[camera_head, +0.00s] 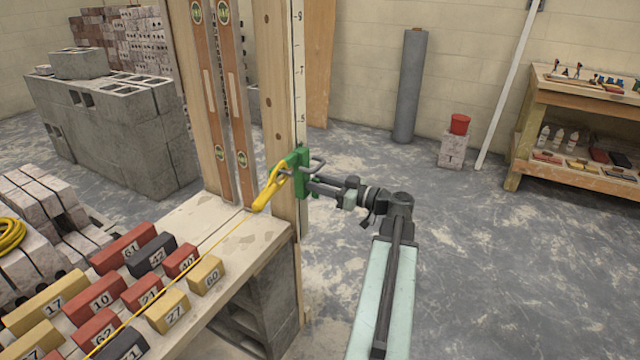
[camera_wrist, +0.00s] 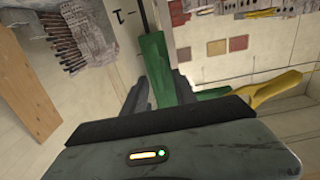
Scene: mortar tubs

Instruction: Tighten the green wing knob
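A green bracket (camera_head: 300,165) is fixed to the upright wooden post (camera_head: 276,100), at the height of a yellow line holder (camera_head: 268,190). My gripper (camera_head: 313,174) is at the right side of the bracket, its fingers reaching in from the right. In the wrist view, the dark fingertips of my gripper (camera_wrist: 162,80) stand apart on either side of green material (camera_wrist: 156,62). The green wing knob cannot be told apart from the bracket; it is small or hidden by the fingers. Whether the fingers press on it cannot be told.
A yellow string runs from the line holder over a board table (camera_head: 235,235) with numbered blocks (camera_head: 108,298). Two spirit levels (camera_head: 218,100) stand left of the post. The floor at right is clear.

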